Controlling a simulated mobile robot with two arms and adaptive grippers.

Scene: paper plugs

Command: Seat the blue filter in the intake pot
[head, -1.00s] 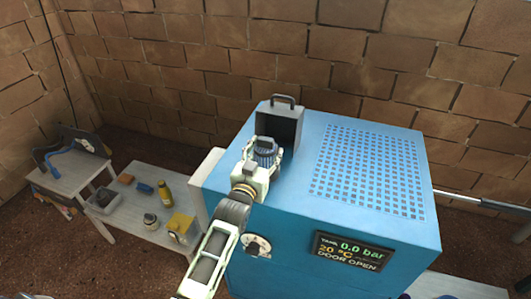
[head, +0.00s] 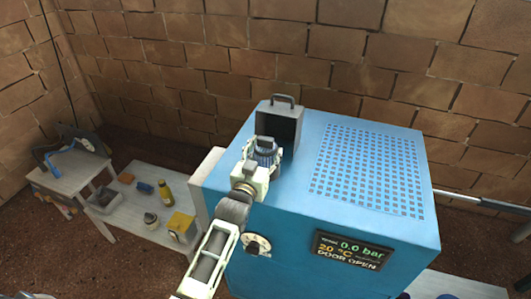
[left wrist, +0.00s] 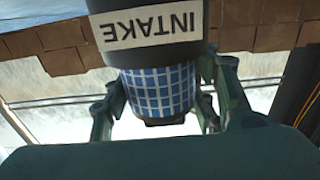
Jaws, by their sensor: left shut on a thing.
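The blue filter (head: 266,153) is a cylinder with a light grid pattern and a dark cap. My left gripper (head: 262,162) is shut on it above the blue machine's top. In the left wrist view, the filter (left wrist: 158,90) sits between the two fingers of the left gripper (left wrist: 160,82). The dark intake pot (left wrist: 150,48), with an upside-down INTAKE label, meets the filter's end in that view. I cannot tell how deep the filter is in the pot. My right gripper is not in view.
The blue machine (head: 300,215) has a perforated top and a display reading 0.0 bar, 20 °C and DOOR OPEN. A grey handled box-like part (head: 280,123) stands behind the gripper. A low table (head: 125,212) at the left holds a yellow bottle (head: 166,193) and other small items.

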